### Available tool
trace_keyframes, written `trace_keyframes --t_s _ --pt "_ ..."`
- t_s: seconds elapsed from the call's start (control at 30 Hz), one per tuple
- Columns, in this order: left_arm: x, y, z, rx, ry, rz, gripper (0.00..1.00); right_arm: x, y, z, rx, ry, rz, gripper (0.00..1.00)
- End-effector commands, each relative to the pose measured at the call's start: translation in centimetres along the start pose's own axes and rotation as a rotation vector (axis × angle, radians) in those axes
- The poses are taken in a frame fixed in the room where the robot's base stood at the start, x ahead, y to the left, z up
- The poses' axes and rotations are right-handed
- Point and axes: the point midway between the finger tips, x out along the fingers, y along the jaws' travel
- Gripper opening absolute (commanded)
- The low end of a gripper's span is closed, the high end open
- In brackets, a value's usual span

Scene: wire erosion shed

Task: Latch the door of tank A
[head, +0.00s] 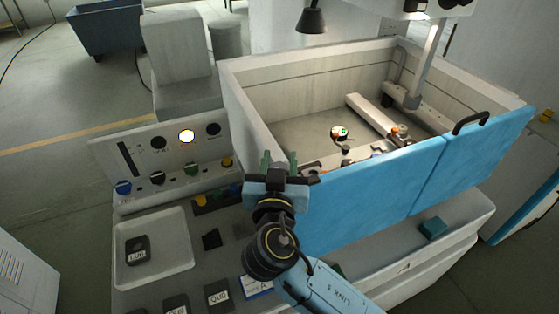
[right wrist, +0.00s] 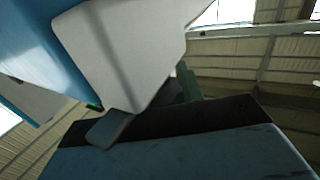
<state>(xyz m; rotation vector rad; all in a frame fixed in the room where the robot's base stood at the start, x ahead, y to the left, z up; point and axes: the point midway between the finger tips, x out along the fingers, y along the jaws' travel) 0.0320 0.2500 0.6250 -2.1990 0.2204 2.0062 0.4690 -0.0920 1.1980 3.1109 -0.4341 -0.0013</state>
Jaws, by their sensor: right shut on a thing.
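The blue door (head: 370,195) of the tank stands upright along its front, with a black handle (head: 470,122) on its top edge at the right. It also shows as a blue face in the right wrist view (right wrist: 35,50). My right gripper (head: 279,162), with green fingertips, is at the door's left end, by the tank's front left corner. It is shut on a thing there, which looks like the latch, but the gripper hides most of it. In the right wrist view a pale block (right wrist: 130,50) covers much of the fingertips. My left gripper is not in view.
The grey tank (head: 240,120) is open on top, with a machine arm (head: 425,65) hanging in it. A control panel (head: 165,160) and a white tray (head: 180,225) are left of my right arm. A small green block (head: 433,229) lies on the front ledge.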

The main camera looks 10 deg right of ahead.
Motion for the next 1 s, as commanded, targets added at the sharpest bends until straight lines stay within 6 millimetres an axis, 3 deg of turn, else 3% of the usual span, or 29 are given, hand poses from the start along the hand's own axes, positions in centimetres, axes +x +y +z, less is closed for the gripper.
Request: trace_keyframes --t_s 0.27,0.57,1.0 --pt "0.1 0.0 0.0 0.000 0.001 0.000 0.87 0.0 -0.1 0.1 0.000 0.000 -0.058 0.15" --pt "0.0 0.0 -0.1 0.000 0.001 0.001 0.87 -0.1 -0.4 -0.1 0.001 0.002 -0.270 0.15" --pt "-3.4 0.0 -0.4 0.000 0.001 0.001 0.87 -0.3 -1.1 -0.5 -0.007 0.003 -0.684 0.15"
